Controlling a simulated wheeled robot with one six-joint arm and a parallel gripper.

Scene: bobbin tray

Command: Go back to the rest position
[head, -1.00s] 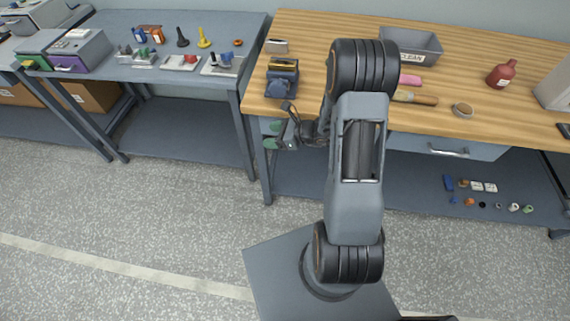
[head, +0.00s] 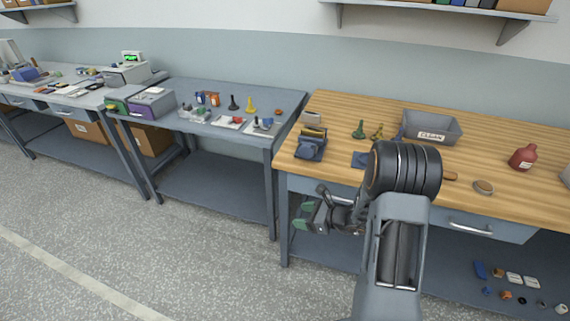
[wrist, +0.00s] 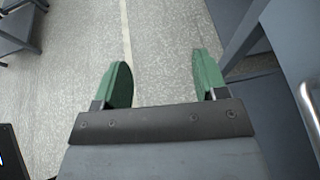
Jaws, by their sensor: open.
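My gripper (head: 304,217) is at the front left of the wooden bench (head: 500,204), just below its top edge, with its green fingertips pointing left. In the wrist view my gripper (wrist: 163,82) shows its two green fingers spread apart. Nothing is between them, and the speckled floor lies beyond. My arm is folded in front of the bench and hides part of its top and drawers.
The wooden bench carries a grey CLEAN bin (head: 432,128), a red bottle (head: 523,157), a blue device (head: 311,143) and several bobbin-like pieces. A grey table (head: 195,90) with small parts stands to the left. The floor (head: 190,250) in front is clear.

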